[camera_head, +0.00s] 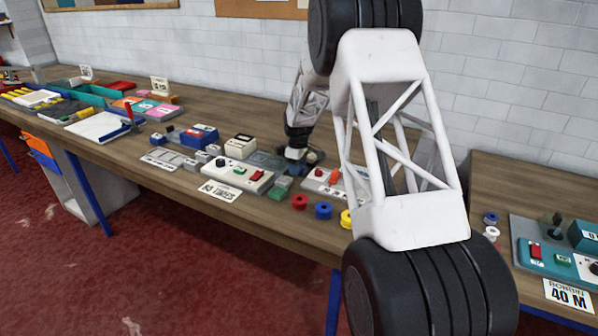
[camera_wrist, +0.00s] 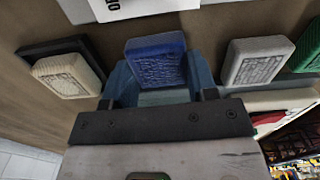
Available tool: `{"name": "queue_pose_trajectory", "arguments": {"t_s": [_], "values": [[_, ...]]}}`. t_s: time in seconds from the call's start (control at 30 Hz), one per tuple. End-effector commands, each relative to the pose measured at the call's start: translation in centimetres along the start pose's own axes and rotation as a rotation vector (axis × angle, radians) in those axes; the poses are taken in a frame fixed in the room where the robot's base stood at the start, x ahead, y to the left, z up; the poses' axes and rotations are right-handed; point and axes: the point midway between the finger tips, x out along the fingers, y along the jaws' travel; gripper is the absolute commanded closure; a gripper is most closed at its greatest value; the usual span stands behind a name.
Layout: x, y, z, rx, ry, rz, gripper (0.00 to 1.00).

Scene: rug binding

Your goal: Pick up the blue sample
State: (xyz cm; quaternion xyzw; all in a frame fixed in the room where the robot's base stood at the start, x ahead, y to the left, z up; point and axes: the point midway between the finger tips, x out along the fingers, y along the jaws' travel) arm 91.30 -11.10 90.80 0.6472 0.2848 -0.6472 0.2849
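The blue sample (camera_wrist: 155,62) is a small dark blue block with a ribbed, textured face. In the wrist view it lies just beyond my gripper (camera_wrist: 160,92), centred between the two spread fingers. Blue-grey surfaces show on both sides of it and below it. I cannot tell whether the fingers touch it. No grip on it is visible. In the head view my gripper (camera_head: 297,154) is low over the bench, behind the white control box, and I cannot make out the sample there.
In the wrist view a cream sample (camera_wrist: 68,74) lies left of the blue one and a grey sample (camera_wrist: 256,60) right. A green sample (camera_wrist: 305,48) is at the right edge. In the head view a white control box (camera_head: 234,174) and coloured spools (camera_head: 323,210) stand in front.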

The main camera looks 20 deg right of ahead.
Motion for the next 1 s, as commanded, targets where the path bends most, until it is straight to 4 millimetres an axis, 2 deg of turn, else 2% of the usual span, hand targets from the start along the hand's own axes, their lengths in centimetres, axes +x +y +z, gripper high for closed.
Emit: {"name": "queue_pose_trajectory", "arguments": {"t_s": [0.03, 0.13, 0.57, 0.87, 1.0], "values": [[0.0, 0.0, 0.0, 0.0, 0.0, 0.0, 0.55], [0.0, 0.0, 0.0, 0.0, 0.0, 0.0, 0.7], [-0.5, 0.0, 0.0, 0.0, 0.0, 0.001, 0.71], [-3.7, 0.0, 0.0, 0.0, 0.002, 0.003, 0.71], [-3.8, -1.3, 0.9, 0.0, 0.0, 0.0, 0.71]]}}
